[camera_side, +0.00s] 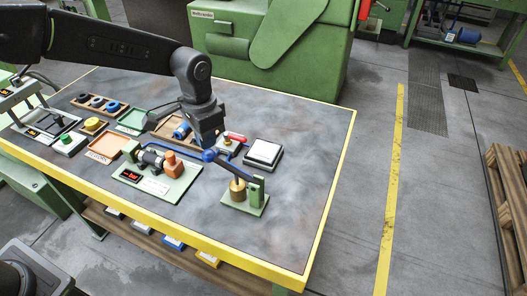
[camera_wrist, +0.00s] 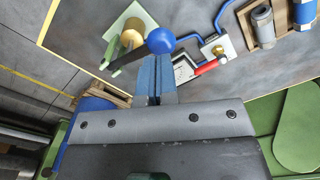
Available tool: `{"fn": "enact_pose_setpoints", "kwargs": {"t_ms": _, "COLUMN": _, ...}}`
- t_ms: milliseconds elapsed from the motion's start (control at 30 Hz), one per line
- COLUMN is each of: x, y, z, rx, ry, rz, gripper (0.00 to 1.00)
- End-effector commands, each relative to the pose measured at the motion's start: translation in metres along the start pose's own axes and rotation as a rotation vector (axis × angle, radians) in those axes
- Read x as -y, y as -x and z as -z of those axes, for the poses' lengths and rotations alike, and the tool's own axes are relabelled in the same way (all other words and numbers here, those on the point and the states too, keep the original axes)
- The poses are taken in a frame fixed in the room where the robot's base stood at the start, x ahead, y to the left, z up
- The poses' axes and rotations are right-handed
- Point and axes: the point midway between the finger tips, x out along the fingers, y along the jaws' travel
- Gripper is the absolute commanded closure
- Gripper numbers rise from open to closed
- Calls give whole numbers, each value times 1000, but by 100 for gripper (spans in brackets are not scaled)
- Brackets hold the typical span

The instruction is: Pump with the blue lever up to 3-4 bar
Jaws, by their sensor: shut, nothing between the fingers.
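The hand pump (camera_side: 238,190) stands on a green base plate at the right of the table, with a brass cylinder and a dark lever (camera_side: 235,170). The lever slopes up to the left and ends in a blue ball knob (camera_side: 208,156). My gripper (camera_side: 210,145) is shut and empty, just above the knob. In the wrist view, the knob (camera_wrist: 160,41) lies just beyond my shut blue fingertips (camera_wrist: 155,62); I cannot tell whether they touch. The brass cylinder (camera_wrist: 131,38) also shows there. A red display (camera_side: 131,176) marked bar stands left of the pump; its number is unreadable.
A motor-like unit (camera_side: 152,158) with an orange part stands left of the knob. A red-handled valve (camera_side: 236,137) and a white-topped box (camera_side: 264,153) stand behind the pump. A blue hose (camera_wrist: 222,22) runs to the valve. The front right tabletop (camera_side: 288,225) is clear.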

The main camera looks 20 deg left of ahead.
Motion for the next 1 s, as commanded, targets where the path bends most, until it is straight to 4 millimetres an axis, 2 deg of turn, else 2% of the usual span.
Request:
{"fn": "enact_pose_setpoints", "kwargs": {"t_ms": 500, "x": 0, "y": -3, "z": 0, "rx": 1, "ry": 0, "rz": 0, "gripper": 100}}
{"fn": "enact_pose_setpoints", "kwargs": {"t_ms": 1000, "x": 0, "y": -54, "z": 0, "rx": 3, "ry": 0, "rz": -1, "gripper": 100}}
